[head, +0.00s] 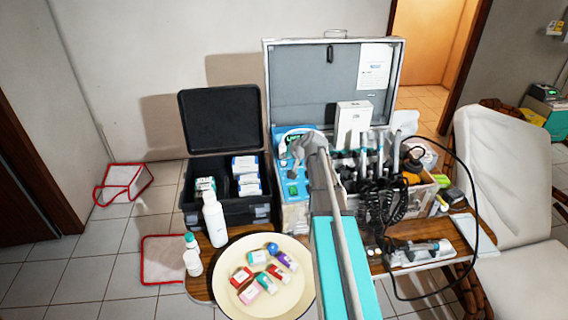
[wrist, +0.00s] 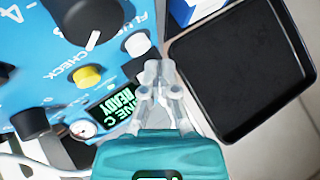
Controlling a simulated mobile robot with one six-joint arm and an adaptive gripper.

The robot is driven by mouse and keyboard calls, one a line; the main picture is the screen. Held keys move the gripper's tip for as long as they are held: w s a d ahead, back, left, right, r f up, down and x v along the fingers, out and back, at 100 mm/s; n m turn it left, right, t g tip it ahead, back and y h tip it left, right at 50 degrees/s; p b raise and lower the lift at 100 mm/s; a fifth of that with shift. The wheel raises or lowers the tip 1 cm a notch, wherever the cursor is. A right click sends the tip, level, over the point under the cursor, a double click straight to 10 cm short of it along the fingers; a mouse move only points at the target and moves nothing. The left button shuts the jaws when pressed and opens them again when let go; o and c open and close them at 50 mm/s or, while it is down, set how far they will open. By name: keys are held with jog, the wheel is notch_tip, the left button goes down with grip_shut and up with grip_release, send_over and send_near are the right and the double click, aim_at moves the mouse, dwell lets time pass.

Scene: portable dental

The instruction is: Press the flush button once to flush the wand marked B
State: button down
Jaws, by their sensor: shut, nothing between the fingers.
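The blue control panel (wrist: 50,60) fills the left of the wrist view. On it are a white button (wrist: 138,44), a yellow button (wrist: 88,77) near the word CHECK, a large dark knob with a white pointer (wrist: 95,20), another dark knob (wrist: 30,122) and a small gauge (wrist: 82,128). The lit display (wrist: 118,107) reads LINE C READY. My gripper (wrist: 155,70) is shut and empty, its tips over the panel's edge beside the white button; contact cannot be told. In the head view my gripper (head: 308,142) covers part of the blue panel (head: 292,185). Several wands (head: 375,150) stand to the right; their letters are unreadable.
An open grey case (head: 310,65) stands behind the panel. A black box (head: 230,205) with its lid up is at the left. A white bottle (head: 214,220) and a cream plate (head: 230,300) with small items are in front. A black cord (head: 468,190) loops at the right.

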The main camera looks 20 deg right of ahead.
aim_at(284, 164)
jog(key=shift+f, duration=0.25)
jog(key=shift+f+b, duration=0.2)
jog(key=shift+b, duration=0.25)
jog(key=shift+f+b, duration=0.4)
jog(key=shift+f, duration=0.05)
dwell(0.9)
jog(key=shift+r, duration=0.15)
jog(key=shift+r+p, duration=0.75)
jog(key=shift+p, duration=0.1)
jog(key=shift+r, duration=0.1)
notch_tip(284, 164, up, 5)
jog(key=p, duration=0.5)
jog(key=shift+s, duration=0.1)
dwell(0.3)
jog(key=shift+a, duration=0.1)
dwell(0.7)
